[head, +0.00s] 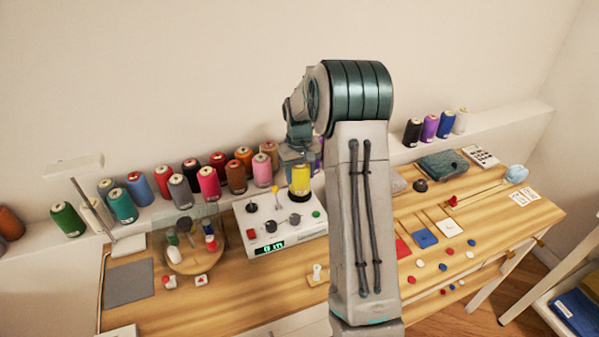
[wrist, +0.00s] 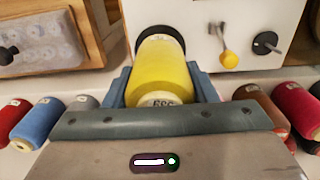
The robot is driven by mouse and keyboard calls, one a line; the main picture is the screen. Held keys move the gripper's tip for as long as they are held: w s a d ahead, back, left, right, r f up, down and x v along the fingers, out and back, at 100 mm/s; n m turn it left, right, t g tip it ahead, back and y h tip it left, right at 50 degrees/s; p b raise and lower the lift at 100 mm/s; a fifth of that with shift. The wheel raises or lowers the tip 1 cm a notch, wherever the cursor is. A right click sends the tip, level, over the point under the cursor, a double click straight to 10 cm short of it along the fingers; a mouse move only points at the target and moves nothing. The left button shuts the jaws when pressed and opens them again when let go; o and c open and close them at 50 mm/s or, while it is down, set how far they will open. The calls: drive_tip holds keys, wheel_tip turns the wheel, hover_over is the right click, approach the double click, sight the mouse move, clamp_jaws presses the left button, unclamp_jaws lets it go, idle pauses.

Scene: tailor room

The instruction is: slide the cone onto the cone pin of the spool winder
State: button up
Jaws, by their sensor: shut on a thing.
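The yellow cone (head: 299,181) stands upright at the back right of the white spool winder (head: 257,226). My gripper (head: 298,163) is above it, pointing down, shut around its upper part. In the wrist view the yellow cone (wrist: 162,75) lies between the two blue-grey fingers of my gripper (wrist: 161,84), its near end facing the camera. A black ring (wrist: 160,33) shows at the cone's far end, against the winder's white top (wrist: 195,20). The cone pin is hidden, and I cannot tell whether the cone is around it or just above it.
A yellow-knobbed lever (wrist: 229,59) and a black knob (wrist: 265,42) stand close beside the cone on the winder. Several thread cones line the back ledge, including a pink one (head: 262,170) near the gripper. A round wooden stand (head: 190,258) is left of the winder.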

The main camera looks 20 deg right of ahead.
drive_tip(key=shift+f+b, duration=0.3)
drive_tip(key=shift+f, duration=0.2)
drive_tip(key=o, duration=1.1)
drive_tip(key=shift+o, duration=0.2)
wheel_tip(320, 180, up, 12)
drive_tip(key=r+b, duration=0.1)
drive_tip(key=s+a+r, duration=0.5)
drive_tip(key=s, duration=0.3)
drive_tip(key=s+a+f+t, duration=0.1)
drive_tip(key=s+a+f, duration=0.1)
drive_tip(key=s, duration=0.9)
drive_tip(key=s+a+f+t, duration=0.2)
drive_tip(key=s+a, duration=0.3)
drive_tip(key=s, duration=0.6)
drive_tip(key=shift+s+a+f, duration=0.15)
drive_tip(key=shift+s+f, duration=0.05)
drive_tip(key=shift+s, duration=0.2)
